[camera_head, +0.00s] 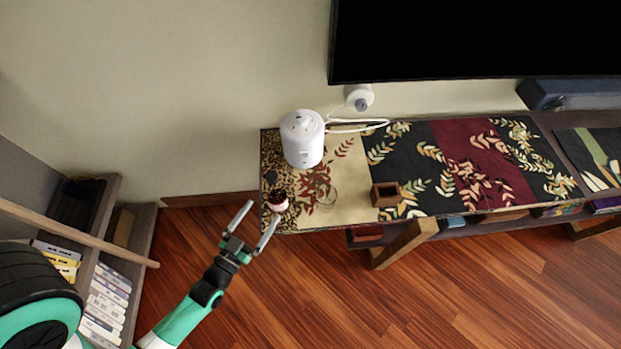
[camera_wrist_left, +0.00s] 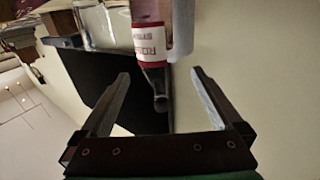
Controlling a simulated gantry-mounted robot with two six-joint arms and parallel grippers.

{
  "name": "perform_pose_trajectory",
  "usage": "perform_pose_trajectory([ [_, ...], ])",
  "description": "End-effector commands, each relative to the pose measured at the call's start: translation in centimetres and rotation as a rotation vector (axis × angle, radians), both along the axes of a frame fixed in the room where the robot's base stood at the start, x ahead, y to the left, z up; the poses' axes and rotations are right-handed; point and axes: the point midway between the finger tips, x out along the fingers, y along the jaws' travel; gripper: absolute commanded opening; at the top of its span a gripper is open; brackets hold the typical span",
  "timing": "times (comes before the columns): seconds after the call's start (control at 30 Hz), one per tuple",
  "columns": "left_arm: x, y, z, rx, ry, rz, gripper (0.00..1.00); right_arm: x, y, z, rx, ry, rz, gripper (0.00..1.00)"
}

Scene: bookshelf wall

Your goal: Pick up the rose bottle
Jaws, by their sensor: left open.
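The rose bottle (camera_head: 277,200) stands at the left end of the cabinet top in the head view, with a dark top and a pinkish label. In the left wrist view the rose bottle (camera_wrist_left: 150,38) appears upside down, with a red and white label and a dark, narrow part. My left gripper (camera_head: 263,210) is open and empty at the cabinet's left front corner, close to the bottle. In the left wrist view, the bottle's narrow end shows in the gap between the fingers of the left gripper (camera_wrist_left: 160,73). Whether they touch it, I cannot tell. My right gripper is out of view.
A white rounded appliance (camera_head: 302,139) stands behind the bottle. A clear glass (camera_head: 326,196) and a small brown box (camera_head: 386,195) are to the right. A shelf with books (camera_head: 108,296) stands at the left. A black screen (camera_head: 475,40) hangs above the cabinet.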

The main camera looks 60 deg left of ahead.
Motion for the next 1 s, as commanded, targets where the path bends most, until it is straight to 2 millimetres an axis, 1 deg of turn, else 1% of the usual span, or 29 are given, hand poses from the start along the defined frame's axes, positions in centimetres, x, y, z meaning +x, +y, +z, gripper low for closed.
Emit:
perform_pose_trajectory([
  [0.07, 0.0, 0.0, 0.0, 0.000, 0.000, 0.001, 1.00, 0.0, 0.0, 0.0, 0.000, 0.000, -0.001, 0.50],
  [0.13, 0.5, 0.3, 0.0, 0.001, -0.002, 0.000, 1.00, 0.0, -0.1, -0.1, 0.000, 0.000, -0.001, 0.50],
  [0.4, 4.9, 2.6, -0.1, 0.001, -0.004, -0.001, 1.00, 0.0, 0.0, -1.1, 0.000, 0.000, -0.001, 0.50],
  [0.5, 5.7, 3.0, 0.0, 0.000, -0.001, -0.001, 1.00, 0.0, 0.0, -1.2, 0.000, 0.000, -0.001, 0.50],
  [0.67, 6.1, 3.2, -0.1, 0.000, -0.001, -0.001, 1.00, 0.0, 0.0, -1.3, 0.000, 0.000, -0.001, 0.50],
  [0.83, 8.4, 4.5, -1.0, 0.003, -0.004, -0.001, 1.00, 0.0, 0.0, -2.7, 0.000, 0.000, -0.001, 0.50],
  [0.9, 9.4, 5.0, -0.8, 0.002, -0.004, -0.001, 1.00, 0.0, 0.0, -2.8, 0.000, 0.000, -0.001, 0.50],
  [1.0, 10.3, 5.4, -0.8, 0.001, -0.002, -0.001, 1.00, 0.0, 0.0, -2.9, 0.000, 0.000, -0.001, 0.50],
])
